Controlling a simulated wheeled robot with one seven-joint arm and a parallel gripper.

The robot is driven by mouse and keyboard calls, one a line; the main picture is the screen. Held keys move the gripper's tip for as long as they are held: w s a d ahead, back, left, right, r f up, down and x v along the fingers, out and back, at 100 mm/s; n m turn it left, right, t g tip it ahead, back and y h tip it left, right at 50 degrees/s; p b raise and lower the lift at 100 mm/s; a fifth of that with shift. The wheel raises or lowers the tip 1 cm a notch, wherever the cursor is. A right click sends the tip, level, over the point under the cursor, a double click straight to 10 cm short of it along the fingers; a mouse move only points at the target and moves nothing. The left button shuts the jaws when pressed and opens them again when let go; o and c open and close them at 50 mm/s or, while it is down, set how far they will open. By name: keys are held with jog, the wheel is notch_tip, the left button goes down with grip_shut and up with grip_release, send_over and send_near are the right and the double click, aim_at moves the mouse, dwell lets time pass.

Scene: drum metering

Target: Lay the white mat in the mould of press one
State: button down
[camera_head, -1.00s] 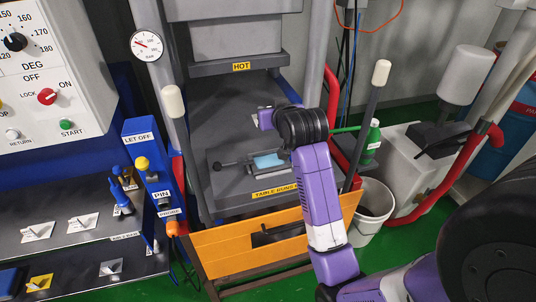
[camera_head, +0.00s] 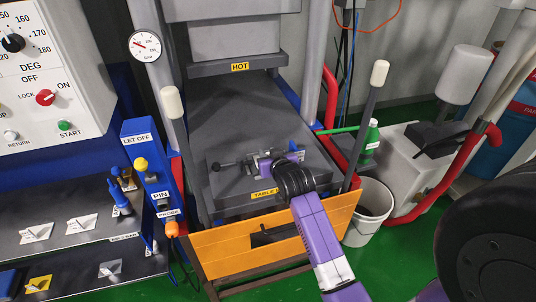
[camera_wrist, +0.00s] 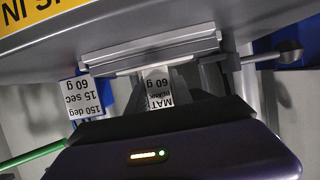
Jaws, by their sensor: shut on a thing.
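The mould (camera_head: 232,170) of the press is a grey block with a dark knobbed handle, lying on the grey press table. In the wrist view its grey edge (camera_wrist: 150,45) spans the top middle. My gripper (camera_head: 266,163) is at the mould, just over or against it. It is shut on the white mat, whose tag reads "MAT" and "60 g" (camera_wrist: 160,88) between the fingers in the wrist view. A thin white edge shows right by the mould. My wrist hides most of the mat, and I cannot tell whether it touches the mould.
The hot upper platen (camera_head: 240,66) hangs behind and above. A blue post (camera_head: 150,165) with pin and probe stands left, an orange board (camera_head: 210,246) in front. Lever handles (camera_head: 172,102) rise at both sides. A label (camera_wrist: 84,97) reads 150 deg, 15 sec, 60 g.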

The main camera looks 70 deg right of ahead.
jog(key=shift+f, duration=0.2)
jog(key=c, duration=1.1)
grip_release()
jog(key=shift+r, duration=0.2)
jog(key=v, duration=1.2)
jog(key=s+a+f+n+t+y, duration=0.1)
jog(key=a+f+n+t+y, duration=0.15)
jog(key=a, duration=0.75)
jog(key=s+a+f+n+t+y, duration=0.2)
jog(key=a+n, duration=0.1)
jog(key=a, duration=0.8)
jog(key=s+a+r+n+y, duration=0.1)
jog(key=s+a+y, duration=0.1)
jog(key=s+a, duration=0.2)
jog(key=s+a+r+n+t+y, duration=0.1)
jog(key=s+a+r+n, duration=0.1)
jog(key=s+a, duration=0.2)
jog(key=s+a+r+n+y+b, duration=0.1)
jog(key=s+a+r+y, duration=0.1)
jog(key=s+a, duration=0.2)
jog(key=shift+s+a+n+t+y, duration=0.25)
jog(key=shift+a+t+y, duration=0.1)
jog(key=shift+a, duration=0.25)
